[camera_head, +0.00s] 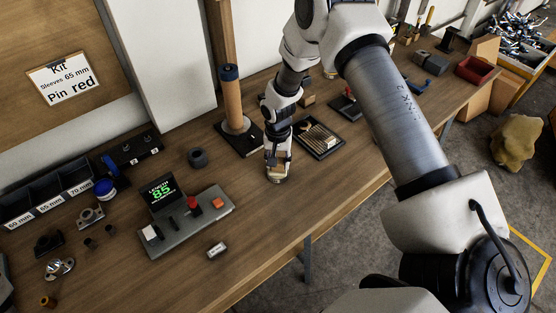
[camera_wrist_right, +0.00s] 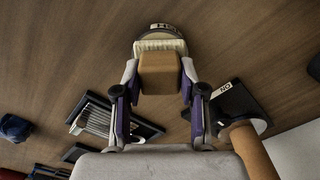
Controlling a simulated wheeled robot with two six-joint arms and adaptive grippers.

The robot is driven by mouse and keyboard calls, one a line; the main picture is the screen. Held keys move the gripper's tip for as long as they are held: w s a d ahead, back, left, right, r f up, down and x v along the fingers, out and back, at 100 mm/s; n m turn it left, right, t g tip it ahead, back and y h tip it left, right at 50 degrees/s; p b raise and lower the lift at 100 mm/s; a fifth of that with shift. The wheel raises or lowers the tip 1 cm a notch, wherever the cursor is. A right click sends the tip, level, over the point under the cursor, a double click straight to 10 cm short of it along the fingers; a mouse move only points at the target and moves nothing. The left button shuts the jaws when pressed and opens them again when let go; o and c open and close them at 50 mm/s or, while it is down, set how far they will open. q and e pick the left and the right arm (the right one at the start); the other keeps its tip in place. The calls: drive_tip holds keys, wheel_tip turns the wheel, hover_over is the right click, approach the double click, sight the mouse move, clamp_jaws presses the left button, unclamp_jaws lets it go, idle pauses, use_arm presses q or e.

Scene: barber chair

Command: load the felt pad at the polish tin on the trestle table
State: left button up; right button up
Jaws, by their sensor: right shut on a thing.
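My right gripper (camera_head: 277,152) points down at the table and is shut on the felt pad, a tan block with a pale face. In the right wrist view the block (camera_wrist_right: 160,72) sits between the two fingers (camera_wrist_right: 158,85). Its pale face (camera_wrist_right: 160,45) is up against or just over the round polish tin (camera_wrist_right: 168,28), whose dark label partly shows. In the head view the tin (camera_head: 277,180) is mostly hidden under the gripper and pad. I cannot tell whether pad and tin touch. My left gripper is not in view.
The trestle table (camera_head: 190,240) holds a grey console (camera_head: 180,222) with a lit display at the left. A brown cylinder on a post (camera_head: 232,100) stands behind the gripper. A black tray with slats (camera_head: 319,139) lies to its right. Bare wood lies in front.

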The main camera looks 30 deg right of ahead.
drive_tip(key=shift+s, duration=0.1)
wheel_tip(320, 180, up, 7)
drive_tip(key=p, duration=0.6)
idle(0.6)
